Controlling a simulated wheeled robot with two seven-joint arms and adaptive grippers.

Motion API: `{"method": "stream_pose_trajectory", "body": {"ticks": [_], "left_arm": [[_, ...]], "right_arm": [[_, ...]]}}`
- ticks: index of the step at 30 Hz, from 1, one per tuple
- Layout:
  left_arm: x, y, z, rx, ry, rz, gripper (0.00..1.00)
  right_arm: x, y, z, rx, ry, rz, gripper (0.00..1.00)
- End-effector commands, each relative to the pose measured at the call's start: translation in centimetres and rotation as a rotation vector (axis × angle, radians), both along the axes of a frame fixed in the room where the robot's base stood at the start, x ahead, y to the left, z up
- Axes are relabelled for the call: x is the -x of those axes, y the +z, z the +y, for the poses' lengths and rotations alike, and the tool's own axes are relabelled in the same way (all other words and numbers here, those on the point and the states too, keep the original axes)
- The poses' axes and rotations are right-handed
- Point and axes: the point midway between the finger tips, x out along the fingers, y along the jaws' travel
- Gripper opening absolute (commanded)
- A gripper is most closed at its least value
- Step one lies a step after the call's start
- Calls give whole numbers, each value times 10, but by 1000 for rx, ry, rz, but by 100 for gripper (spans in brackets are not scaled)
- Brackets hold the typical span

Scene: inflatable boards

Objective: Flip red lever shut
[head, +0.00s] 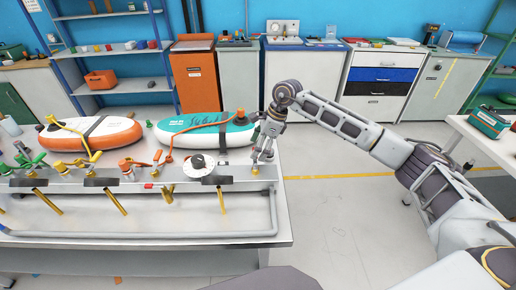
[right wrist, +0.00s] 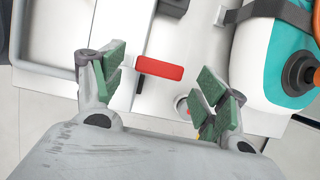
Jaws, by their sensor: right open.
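The red lever (right wrist: 160,68) shows in the right wrist view as a flat red handle above the pale grey bench top. It lies crosswise between the two green-padded fingers of my right gripper (right wrist: 160,88), just ahead of the fingertips. The gripper is open, with a wide gap between its fingers, and nothing is clamped in it. In the head view my right gripper (head: 263,153) points down over the right end of the valve rail (head: 75,182). I cannot make out the red lever for certain there; the gripper may hide it. My left gripper is not in view.
A teal and white inflatable board (head: 205,130) lies behind the rail, with an orange and white one (head: 90,133) to its left. Several coloured valves and yellow pipes line the rail. A grey tube (head: 150,235) runs along the bench front. Open floor lies right of the bench.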

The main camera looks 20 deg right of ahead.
Motion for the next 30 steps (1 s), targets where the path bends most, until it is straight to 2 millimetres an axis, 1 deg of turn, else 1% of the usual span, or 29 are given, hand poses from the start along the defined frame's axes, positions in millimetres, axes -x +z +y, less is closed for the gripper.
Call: {"method": "stream_pose_trajectory", "body": {"ticks": [8,18,21,25,30], "left_arm": [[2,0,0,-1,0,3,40],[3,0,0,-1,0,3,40],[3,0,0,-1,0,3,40],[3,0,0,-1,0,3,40],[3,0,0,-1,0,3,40]], "right_arm": [[3,30,-12,0,-1,-3,73],[9,77,-31,0,-2,-3,73],[10,88,-35,0,-2,-3,73],[11,98,-39,0,-1,-1,73],[12,103,-41,-1,-1,0,73]]}}
